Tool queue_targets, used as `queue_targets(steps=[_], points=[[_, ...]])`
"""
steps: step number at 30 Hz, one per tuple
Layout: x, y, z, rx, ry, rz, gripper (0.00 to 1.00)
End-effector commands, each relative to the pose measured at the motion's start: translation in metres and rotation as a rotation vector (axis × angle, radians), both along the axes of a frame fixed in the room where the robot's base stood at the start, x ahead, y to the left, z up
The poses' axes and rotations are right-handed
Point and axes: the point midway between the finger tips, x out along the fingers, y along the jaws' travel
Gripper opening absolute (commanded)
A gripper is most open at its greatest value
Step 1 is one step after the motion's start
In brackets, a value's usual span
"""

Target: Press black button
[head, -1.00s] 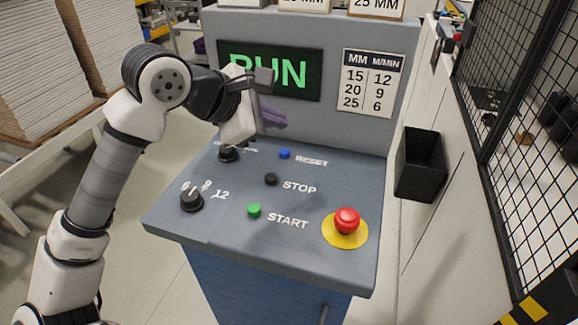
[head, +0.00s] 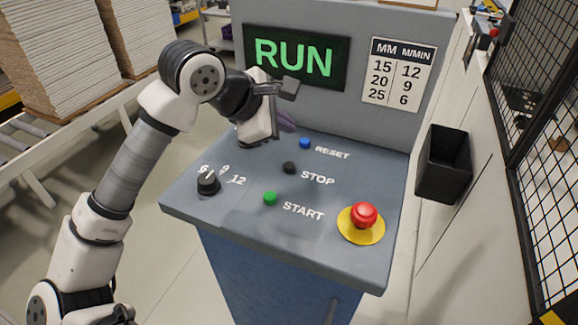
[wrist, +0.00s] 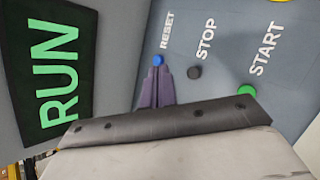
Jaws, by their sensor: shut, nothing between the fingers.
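The black button (head: 289,168) beside the STOP label sits on the sloped grey panel (head: 330,235), between the blue RESET button (head: 304,143) and the green START button (head: 270,199). In the wrist view the black button (wrist: 194,72) lies to the right of my purple fingertips, apart from them. My gripper (head: 287,122) is shut and empty, over the upper part of the panel. In the wrist view my gripper (wrist: 157,68) points at the blue button (wrist: 158,60), its tips appearing right by it. I cannot tell whether they touch.
A red mushroom button on a yellow disc (head: 361,222) sits at the panel's right. A black knob (head: 208,184) sits at the left. The display (head: 297,60) reads RUN. A black bin (head: 444,163) hangs at the right. The space above the black button looks clear.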

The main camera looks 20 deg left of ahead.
Motion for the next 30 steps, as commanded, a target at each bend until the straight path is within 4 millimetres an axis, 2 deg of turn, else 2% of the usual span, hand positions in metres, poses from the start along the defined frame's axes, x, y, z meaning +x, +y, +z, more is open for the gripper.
queue_targets(steps=[1, 9, 12, 17, 30], points=[[0.000, 0.000, -0.010, -0.002, 0.001, 0.000, 0.00], [0.000, 0.000, -0.053, -0.001, 0.000, 0.001, 0.00], [0.000, 0.000, -0.062, -0.001, -0.001, 0.001, 0.00], [0.000, 0.000, -0.067, 0.000, -0.001, 0.001, 0.00], [0.000, 0.000, -0.066, -0.001, -0.001, 0.001, 0.00]])
